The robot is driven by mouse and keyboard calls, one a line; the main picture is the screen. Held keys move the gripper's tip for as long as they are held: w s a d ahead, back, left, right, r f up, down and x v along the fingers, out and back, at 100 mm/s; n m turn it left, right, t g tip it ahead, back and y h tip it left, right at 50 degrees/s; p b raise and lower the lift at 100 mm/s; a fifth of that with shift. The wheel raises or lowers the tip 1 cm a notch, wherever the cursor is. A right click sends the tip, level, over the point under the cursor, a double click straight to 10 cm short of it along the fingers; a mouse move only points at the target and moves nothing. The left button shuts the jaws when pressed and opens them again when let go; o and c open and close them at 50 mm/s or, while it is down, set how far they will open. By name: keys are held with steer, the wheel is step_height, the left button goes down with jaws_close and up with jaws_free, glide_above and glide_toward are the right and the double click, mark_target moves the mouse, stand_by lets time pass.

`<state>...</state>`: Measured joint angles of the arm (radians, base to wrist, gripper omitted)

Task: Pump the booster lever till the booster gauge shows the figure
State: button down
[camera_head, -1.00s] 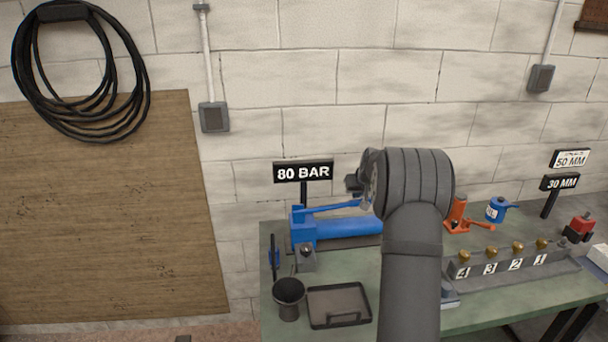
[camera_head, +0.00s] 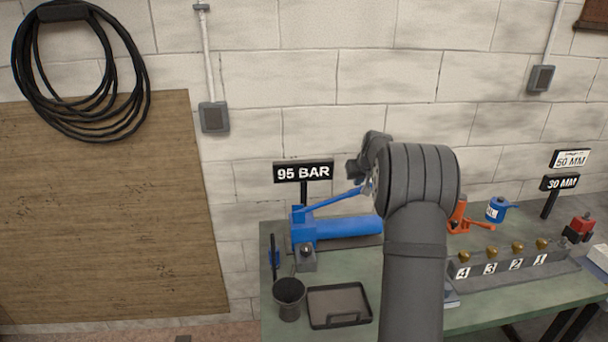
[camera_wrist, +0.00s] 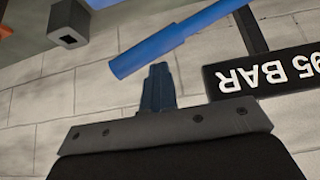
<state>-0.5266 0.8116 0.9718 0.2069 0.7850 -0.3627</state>
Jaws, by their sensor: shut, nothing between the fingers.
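The booster is a blue pump (camera_head: 345,229) on the left part of the bench. Its blue lever (camera_head: 333,198) slopes up to the right, toward my gripper. The black gauge sign (camera_head: 303,172) behind it reads 95 BAR. In the wrist view the lever (camera_wrist: 180,38) crosses just beyond the fingertips, and the sign (camera_wrist: 268,74) appears upside down. My gripper (camera_wrist: 157,72) is shut with nothing between its fingers, close to the lever's end. I cannot tell whether it touches the lever. In the head view my arm hides most of the gripper.
A dark cup (camera_head: 289,293) and a shallow tray (camera_head: 339,305) stand in front of the pump. To the right are an orange jack (camera_head: 457,215), a blue can (camera_head: 496,209) and a rail of numbered brass knobs (camera_head: 516,265). Signs read 50 MM and 30 MM.

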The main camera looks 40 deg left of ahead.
steer(key=shift+f, duration=0.1)
stand_by(0.7)
stand_by(1.5)
stand_by(0.9)
step_height(320, 180, down, 7)
steer(key=shift+r, duration=0.1)
steer(key=shift+w+r, duration=0.1)
steer(key=shift+r, duration=3.35)
stand_by(0.7)
